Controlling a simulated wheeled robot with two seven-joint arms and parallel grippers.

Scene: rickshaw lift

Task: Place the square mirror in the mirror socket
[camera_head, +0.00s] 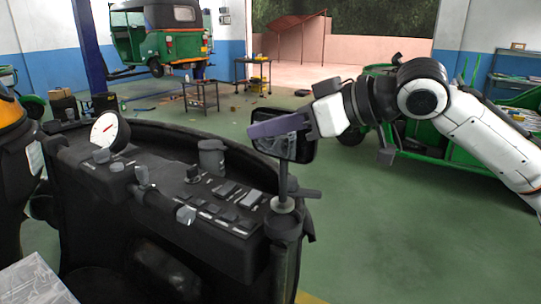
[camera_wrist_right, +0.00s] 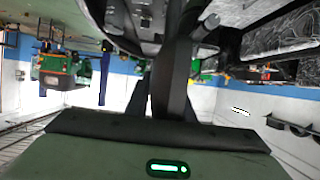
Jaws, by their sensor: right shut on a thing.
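The square mirror (camera_head: 300,149) has a dark, rounded frame and a thin stem pointing down, and it stands roughly upright at the right end of the black console. My right gripper (camera_head: 281,126) is shut on the mirror, with its purple-grey fingers across the upper part. The mirror socket (camera_head: 283,204) is a pale round piece on the console's right corner. The stem's lower end meets the socket in the head view; I cannot tell how deep it sits. In the right wrist view, a dark bar crosses the middle, and the mirror is not clear. My left gripper is not in view.
The black console (camera_head: 180,190) carries a round dial (camera_head: 110,131), knobs and switches. A dark lever sticks out right beside the socket. A green vehicle frame (camera_head: 440,140) stands behind my right arm. Open green floor (camera_head: 390,230) lies to the right.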

